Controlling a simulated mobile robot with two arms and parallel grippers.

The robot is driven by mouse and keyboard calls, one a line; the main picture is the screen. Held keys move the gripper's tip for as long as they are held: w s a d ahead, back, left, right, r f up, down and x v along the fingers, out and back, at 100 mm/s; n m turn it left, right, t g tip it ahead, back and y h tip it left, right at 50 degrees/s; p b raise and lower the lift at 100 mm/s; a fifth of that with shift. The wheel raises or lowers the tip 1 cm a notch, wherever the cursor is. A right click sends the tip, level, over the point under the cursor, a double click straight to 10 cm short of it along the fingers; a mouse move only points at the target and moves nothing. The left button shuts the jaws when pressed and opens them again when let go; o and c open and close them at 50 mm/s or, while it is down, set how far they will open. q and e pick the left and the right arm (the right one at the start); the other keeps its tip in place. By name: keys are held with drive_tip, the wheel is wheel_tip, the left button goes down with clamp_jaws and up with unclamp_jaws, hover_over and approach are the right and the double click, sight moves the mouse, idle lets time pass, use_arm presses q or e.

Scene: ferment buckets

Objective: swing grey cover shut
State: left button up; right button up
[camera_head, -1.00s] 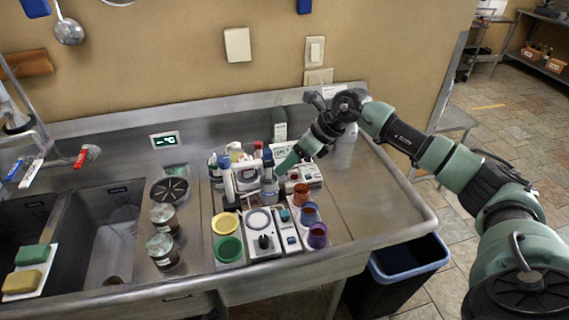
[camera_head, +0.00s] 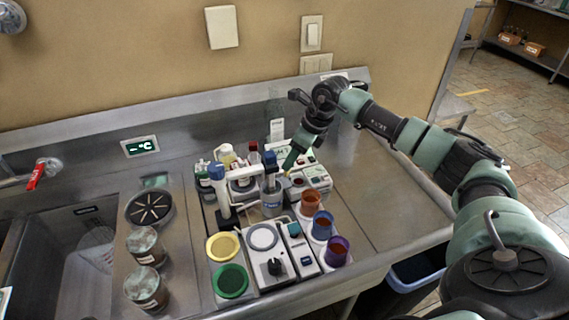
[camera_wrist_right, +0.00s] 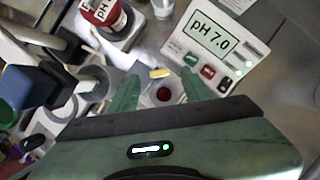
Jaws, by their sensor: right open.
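My right gripper (camera_head: 290,163) is open and points down over the white pH meter (camera_head: 314,177) at the back right of the bench equipment. In the right wrist view, its green fingers (camera_wrist_right: 160,88) stand apart on either side of a red round button (camera_wrist_right: 163,95) with a pale grey angular surround (camera_wrist_right: 176,88). I cannot tell whether this surround is the grey cover, or whether the cover is open. The meter's display panel (camera_wrist_right: 212,42) reads pH 7.0 just beyond the fingertips. My left gripper is not in view.
A white stirrer (camera_head: 265,262) with a grey round plate stands in front, beside yellow (camera_head: 223,246) and green (camera_head: 230,281) round pieces. Orange, blue and purple cups (camera_head: 323,226) stand at the right. Bottles (camera_head: 271,186) crowd the left of the gripper. The bench's right side is clear.

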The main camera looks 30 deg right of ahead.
sight(284, 176)
drive_tip(key=p+x, duration=0.1)
drive_tip(key=x, duration=0.3)
drive_tip(key=shift+a+f, duration=0.1)
drive_tip(key=shift+f, duration=0.05)
drive_tip(key=shift+w+f, duration=0.15)
drive_tip(key=shift+f, duration=0.05)
drive_tip(key=shift+c, duration=0.3)
clamp_jaws()
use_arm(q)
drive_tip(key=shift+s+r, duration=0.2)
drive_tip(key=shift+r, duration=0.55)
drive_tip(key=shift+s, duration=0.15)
